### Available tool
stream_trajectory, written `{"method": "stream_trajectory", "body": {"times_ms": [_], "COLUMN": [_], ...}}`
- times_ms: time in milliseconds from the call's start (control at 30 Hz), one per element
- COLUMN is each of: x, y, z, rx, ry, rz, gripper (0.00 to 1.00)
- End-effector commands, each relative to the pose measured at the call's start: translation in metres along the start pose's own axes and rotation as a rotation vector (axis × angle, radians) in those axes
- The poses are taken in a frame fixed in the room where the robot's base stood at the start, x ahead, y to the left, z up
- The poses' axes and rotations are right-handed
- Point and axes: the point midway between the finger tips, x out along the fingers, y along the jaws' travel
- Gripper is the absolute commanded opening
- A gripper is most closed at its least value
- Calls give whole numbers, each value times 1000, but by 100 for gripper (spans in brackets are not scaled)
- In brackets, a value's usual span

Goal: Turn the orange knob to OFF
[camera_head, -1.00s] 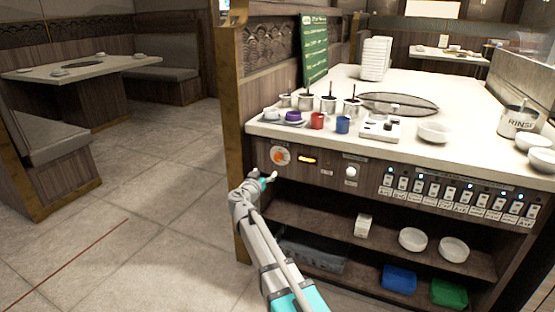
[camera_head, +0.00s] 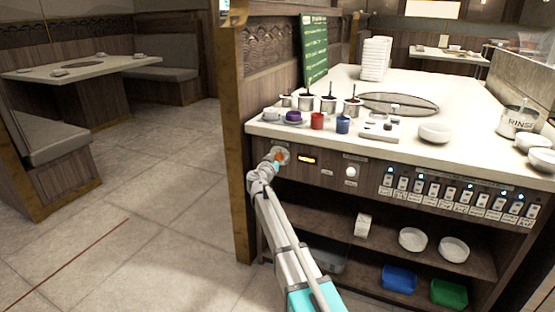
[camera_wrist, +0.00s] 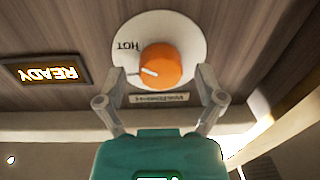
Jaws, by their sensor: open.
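The orange knob (camera_wrist: 166,66) sits on a round white dial on the wood front panel, and its white pointer mark faces left in the wrist view. The word HOT is printed upside down on the dial (camera_wrist: 187,25) in that view. My gripper (camera_wrist: 160,80) is open, with one finger on each side of the knob's lower part; I cannot tell whether they touch it. In the head view my gripper (camera_head: 277,162) is at the dial (camera_head: 284,152) and covers most of the knob. The OFF mark is not visible.
A lit READY sign (camera_wrist: 48,73) is beside the dial, also seen in the head view (camera_head: 307,160). A white knob (camera_head: 351,172) and a row of switches (camera_head: 455,194) lie farther right. Cups and pots stand on the counter (camera_head: 400,146) above. An open shelf (camera_head: 330,205) is below.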

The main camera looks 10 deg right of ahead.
Motion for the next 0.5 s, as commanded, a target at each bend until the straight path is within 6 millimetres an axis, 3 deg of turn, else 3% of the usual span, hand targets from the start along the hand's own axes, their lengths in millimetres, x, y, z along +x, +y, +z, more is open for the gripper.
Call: {"method": "stream_trajectory", "body": {"times_ms": [333,500], "x": [2,2], "y": [0,0], "z": [0,0], "rx": [0,0], "ry": [0,0], "rz": [0,0], "gripper": [87,56]}}
